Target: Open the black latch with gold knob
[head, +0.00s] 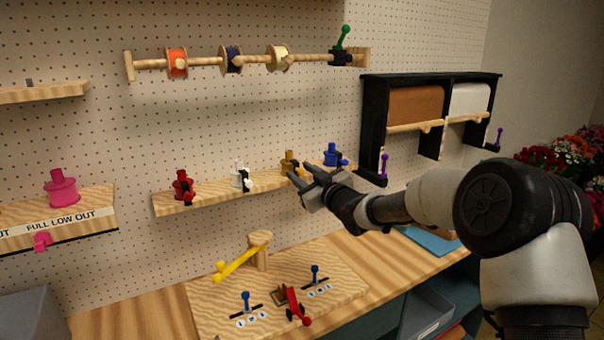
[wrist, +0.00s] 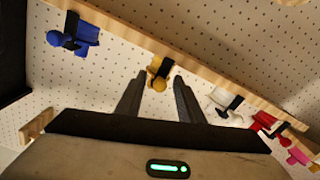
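The black latch with the gold knob (head: 290,158) sits on the wooden shelf, between the white-knobbed and blue-knobbed latches. In the wrist view the gold knob (wrist: 159,84) appears between my fingertips, with a black part beside it. My gripper (head: 299,182) is open and empty, in front of the gold-knobbed latch. The fingers stand on either side of the knob in the wrist view, with gaps visible. I cannot tell how far the knob is from the fingertips. In the head view my gripper partly hides the latch's lower part.
On the same shelf (head: 215,193) are a red-knobbed latch (head: 184,184), a white-knobbed latch (head: 240,173) and a blue-knobbed latch (head: 333,155). A pegboard (head: 260,110) stands behind. Below is a wooden board (head: 215,300) with several levers. A black paper-roll rack (head: 372,120) is at the right.

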